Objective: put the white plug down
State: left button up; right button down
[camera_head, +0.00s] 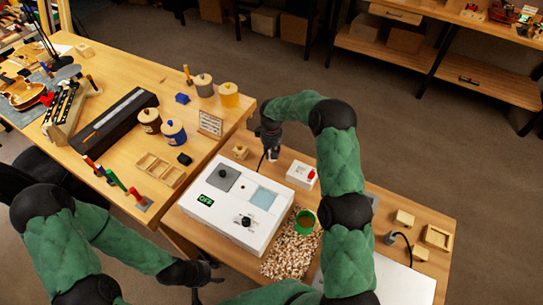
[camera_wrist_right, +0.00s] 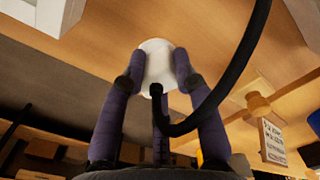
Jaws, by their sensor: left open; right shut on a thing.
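The white plug (camera_wrist_right: 158,66) shows in the right wrist view, round and pale, with a black cord (camera_wrist_right: 240,62) curving from it. My right gripper (camera_wrist_right: 158,72) is shut on the plug. In the head view my right gripper (camera_head: 271,150) hangs over the far edge of the near bench, behind the white machine (camera_head: 226,222); the plug is mostly hidden there. My left gripper (camera_head: 202,277) is open and empty, low at the near left of the machine.
A small wooden block (camera_head: 240,151) sits just left of the right gripper. A green cup (camera_head: 305,222) stands among wood chips (camera_head: 288,254) right of the machine. The left bench (camera_head: 110,165) carries jars, a long black case and small tools.

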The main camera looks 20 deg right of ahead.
notch_tip(320, 180, down, 2)
jog(key=shift+f, duration=0.1)
jog(key=shift+f, duration=0.1)
jog(key=c, duration=0.9)
grip_release()
jog(key=shift+c, duration=0.2)
jog(key=shift+r, duration=0.4)
notch_tip(320, 180, up, 12)
jog(key=shift+f+p, duration=0.25)
jog(key=shift+p, duration=0.45)
